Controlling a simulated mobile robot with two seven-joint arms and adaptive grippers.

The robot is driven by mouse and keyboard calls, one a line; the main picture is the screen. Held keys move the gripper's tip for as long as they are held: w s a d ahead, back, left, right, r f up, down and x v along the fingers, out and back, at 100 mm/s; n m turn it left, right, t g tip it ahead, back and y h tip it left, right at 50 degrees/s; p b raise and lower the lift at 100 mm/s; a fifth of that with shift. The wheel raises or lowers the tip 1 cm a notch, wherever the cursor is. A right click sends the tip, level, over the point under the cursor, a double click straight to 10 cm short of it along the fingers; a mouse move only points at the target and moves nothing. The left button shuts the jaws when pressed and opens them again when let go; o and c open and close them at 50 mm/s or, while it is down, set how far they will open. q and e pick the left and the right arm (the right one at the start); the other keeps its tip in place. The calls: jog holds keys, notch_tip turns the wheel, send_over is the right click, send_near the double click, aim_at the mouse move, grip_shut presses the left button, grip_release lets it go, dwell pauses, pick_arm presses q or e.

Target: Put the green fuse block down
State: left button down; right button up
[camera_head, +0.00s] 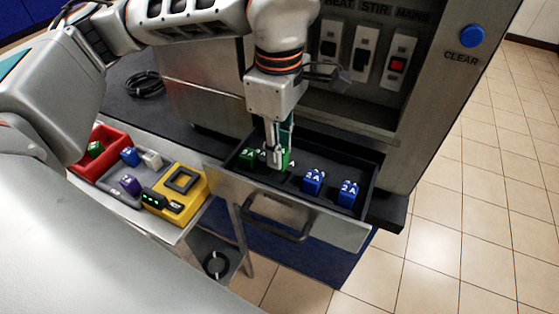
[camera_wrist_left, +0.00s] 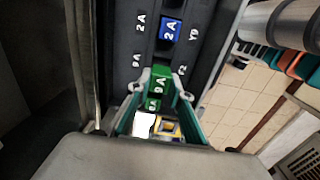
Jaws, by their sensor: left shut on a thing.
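My left gripper (camera_head: 277,160) points down into the open drawer (camera_head: 232,192) and is shut on a green fuse block (camera_head: 287,159). In the left wrist view the green block (camera_wrist_left: 157,92) sits between the two fingertips (camera_wrist_left: 164,88). I cannot tell whether its underside touches the drawer floor. A second green block (camera_head: 248,155) stands to its left in the drawer, partly hidden in the left wrist view. Two blue blocks marked 2A, one nearer (camera_head: 313,181) and one at the right (camera_head: 347,193), stand in the drawer. My right gripper is not in view.
Left of the drawer, a bench holds a red bin (camera_head: 112,133) with a green block (camera_head: 95,149), a grey tray with blue (camera_head: 130,156), white (camera_head: 152,160) and purple (camera_head: 131,185) blocks, and a yellow device (camera_head: 182,190). The switch panel (camera_head: 365,45) rises behind the drawer.

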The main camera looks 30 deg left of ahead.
pick_arm(q)
jog(key=shift+f, duration=1.9)
jog(key=shift+f, duration=0.1)
jog(key=c, duration=1.8)
grip_release()
notch_tip(320, 180, up, 12)
jog(key=shift+r, duration=0.15)
jog(key=shift+s, duration=0.1)
